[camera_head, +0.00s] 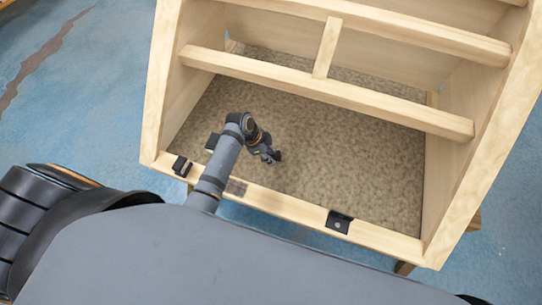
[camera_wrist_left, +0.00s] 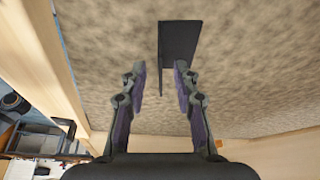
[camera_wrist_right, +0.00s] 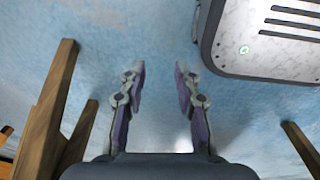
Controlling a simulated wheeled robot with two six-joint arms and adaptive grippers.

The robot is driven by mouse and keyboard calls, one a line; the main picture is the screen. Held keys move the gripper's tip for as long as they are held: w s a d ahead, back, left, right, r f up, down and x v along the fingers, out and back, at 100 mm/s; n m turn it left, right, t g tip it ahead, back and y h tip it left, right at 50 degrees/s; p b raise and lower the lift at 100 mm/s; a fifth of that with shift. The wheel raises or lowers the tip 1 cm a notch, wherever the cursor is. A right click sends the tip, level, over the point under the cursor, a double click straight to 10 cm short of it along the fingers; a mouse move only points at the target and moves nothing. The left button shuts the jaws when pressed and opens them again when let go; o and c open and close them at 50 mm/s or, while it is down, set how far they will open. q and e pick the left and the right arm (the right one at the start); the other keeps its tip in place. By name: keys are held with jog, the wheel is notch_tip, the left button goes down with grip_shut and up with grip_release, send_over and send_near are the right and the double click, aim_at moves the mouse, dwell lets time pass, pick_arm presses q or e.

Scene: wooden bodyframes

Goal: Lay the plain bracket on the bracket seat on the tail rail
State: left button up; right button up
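A plain black L-shaped bracket (camera_wrist_left: 178,55) lies on the speckled panel in the left wrist view; a dark piece, apparently the same bracket (camera_head: 211,142), shows beside my arm in the head view. My left gripper (camera_head: 272,156) is open and empty above the panel. In the left wrist view its fingertips (camera_wrist_left: 160,70) point toward the bracket, with no clear contact. The tail rail (camera_head: 265,197) is the front beam. It carries a black fitting (camera_head: 181,166) at the left and a black plate (camera_head: 339,221) at the right; I cannot tell which is the seat. My right gripper (camera_wrist_right: 160,72) is open and empty.
Wooden crossbeams (camera_head: 325,90) span the frame behind the panel (camera_head: 350,155), and its side walls rise left and right. The panel's middle is clear. The right wrist view shows blue floor, wooden legs (camera_wrist_right: 45,115) and a light slotted unit (camera_wrist_right: 275,40).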

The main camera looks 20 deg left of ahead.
pick_arm(q)
jog(key=shift+w+d+f, duration=0.1)
jog(key=shift+d+f, duration=0.2)
jog(key=shift+f, duration=0.35)
grip_shut()
jog(key=shift+r, duration=0.15)
jog(key=shift+r, duration=0.25)
notch_tip(320, 180, up, 3)
jog(key=shift+a, duration=0.1)
jog(key=s+a+r, duration=0.3)
jog(key=s+r, duration=0.6)
jog(key=s, duration=0.4)
jog(key=shift+s+r, duration=0.2)
jog(key=shift+s, duration=0.15)
jog(key=shift+w+a, duration=0.1)
jog(key=shift+w, duration=0.05)
